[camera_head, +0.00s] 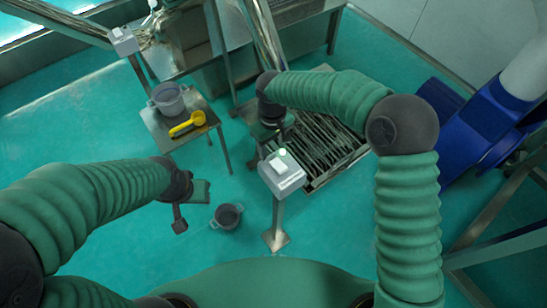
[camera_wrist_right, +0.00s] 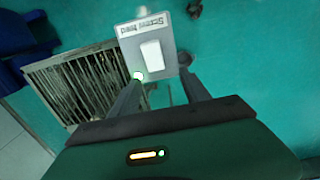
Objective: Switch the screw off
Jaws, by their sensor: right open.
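A grey control box (camera_head: 283,173) on a post stands in the middle of the head view, with a lit green light (camera_head: 282,152) on it. In the right wrist view the box (camera_wrist_right: 133,42) carries an upside-down label, partly legible as "Screw", a white rocker switch (camera_wrist_right: 152,55) and the lit green light (camera_wrist_right: 137,76). My right gripper (camera_wrist_right: 163,78) is open and empty, with its fingers reaching toward the box edge; contact cannot be told. My left gripper (camera_head: 182,215) hangs over the floor at the left, its jaws unclear.
A slatted metal grate (camera_head: 325,125) lies behind the box. A small table (camera_head: 160,130) holds a grey pot (camera_head: 167,99) and a yellow scoop (camera_head: 187,124). Another pot (camera_head: 227,216) stands on the floor. A second box (camera_head: 123,40) is far left; a blue machine (camera_head: 485,125) is right.

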